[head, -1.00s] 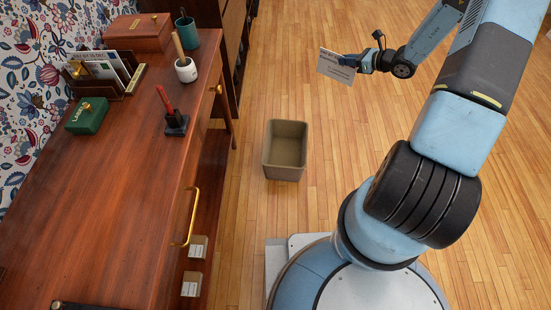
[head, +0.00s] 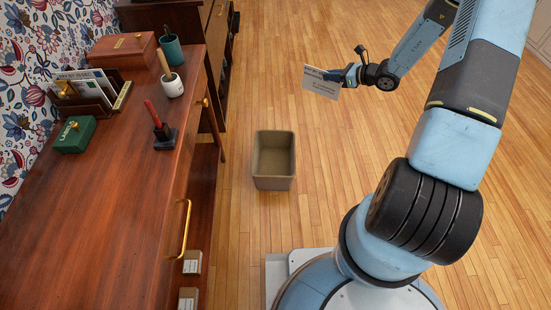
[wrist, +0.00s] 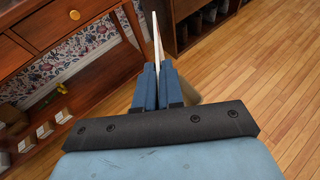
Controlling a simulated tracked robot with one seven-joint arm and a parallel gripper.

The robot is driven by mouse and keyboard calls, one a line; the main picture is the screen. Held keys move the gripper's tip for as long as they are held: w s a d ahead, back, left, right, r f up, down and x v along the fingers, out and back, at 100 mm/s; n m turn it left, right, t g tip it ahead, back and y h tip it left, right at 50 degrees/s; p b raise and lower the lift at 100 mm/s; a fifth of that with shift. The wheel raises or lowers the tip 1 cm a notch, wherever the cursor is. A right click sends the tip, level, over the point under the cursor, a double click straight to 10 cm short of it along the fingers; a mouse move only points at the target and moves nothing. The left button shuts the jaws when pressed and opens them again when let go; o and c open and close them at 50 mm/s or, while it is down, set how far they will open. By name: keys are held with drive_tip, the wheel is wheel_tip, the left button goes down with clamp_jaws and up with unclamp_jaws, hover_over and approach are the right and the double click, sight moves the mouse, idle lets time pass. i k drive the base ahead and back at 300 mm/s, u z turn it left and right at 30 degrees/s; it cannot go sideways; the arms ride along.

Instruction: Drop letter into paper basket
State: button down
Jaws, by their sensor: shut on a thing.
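A white letter (head: 319,84) with small print is held in my gripper (head: 341,78) at the upper middle of the head view. The gripper is shut on its right edge. In the wrist view the letter (wrist: 157,42) stands edge-on between the blue fingers (wrist: 160,78). The paper basket (head: 274,183) is a beige open-topped bin on the wooden floor, left of and nearer than the letter in the head view. The letter is apart from it. The inside that shows looks empty. In the wrist view the basket is mostly hidden behind my gripper.
A wooden desk (head: 100,225) fills the left side. It carries a letter rack (head: 98,101), a green box (head: 75,134), a stamp (head: 164,137) and cups. A dark cabinet (head: 216,48) stands behind. The floor right of the basket is clear.

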sight(278, 164)
drive_tip(key=z, duration=0.05)
drive_tip(key=i, duration=0.85)
drive_tip(key=u, duration=0.15)
